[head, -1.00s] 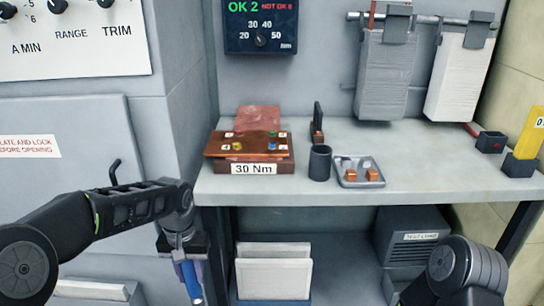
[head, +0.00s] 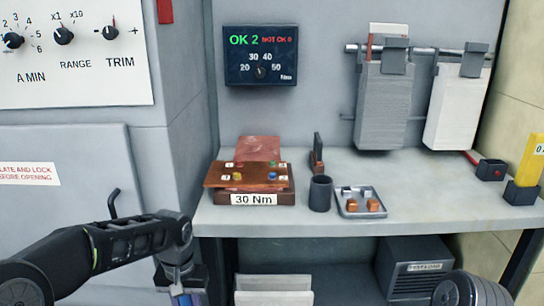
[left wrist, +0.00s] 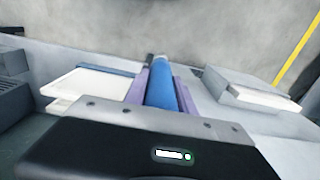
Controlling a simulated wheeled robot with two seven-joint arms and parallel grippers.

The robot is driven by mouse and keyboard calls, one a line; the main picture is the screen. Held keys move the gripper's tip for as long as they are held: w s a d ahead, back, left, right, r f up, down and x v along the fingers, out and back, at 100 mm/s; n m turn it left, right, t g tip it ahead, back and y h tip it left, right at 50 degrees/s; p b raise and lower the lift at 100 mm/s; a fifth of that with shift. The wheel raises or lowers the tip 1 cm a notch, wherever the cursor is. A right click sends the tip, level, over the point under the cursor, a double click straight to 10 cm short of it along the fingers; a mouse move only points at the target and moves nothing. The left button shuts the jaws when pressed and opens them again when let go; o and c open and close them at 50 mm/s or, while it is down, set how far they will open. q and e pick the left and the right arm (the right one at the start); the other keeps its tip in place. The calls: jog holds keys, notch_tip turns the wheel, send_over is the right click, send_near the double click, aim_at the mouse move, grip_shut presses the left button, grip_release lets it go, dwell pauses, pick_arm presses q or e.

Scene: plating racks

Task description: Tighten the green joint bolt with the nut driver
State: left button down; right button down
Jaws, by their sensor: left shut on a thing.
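A copper joint plate (head: 222,181) sits on a brown block labelled 30 Nm (head: 285,197) at the left of the bench. It carries small coloured bolts: the green bolt (head: 272,163) at the back right, with red, yellow and blue ones around it. My left gripper (head: 182,296) is low in front of the bench, below its top and left of its edge. It is shut on a blue-handled tool, likely the nut driver (left wrist: 162,88), between purple fingers in the left wrist view. The tool's tip is hidden. My right gripper is out of view.
A dark cup (head: 320,194) and a grey tray (head: 378,210) with copper pieces stand right of the block. A torque display (head: 260,55) reads OK 2, NOT OK 0. Grey and white plates (head: 458,105) hang behind. The bench front (head: 440,215) is clear.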

pick_arm(q)
notch_tip(320, 180, up, 9)
jog(key=w, duration=0.2)
jog(key=shift+r, duration=0.15)
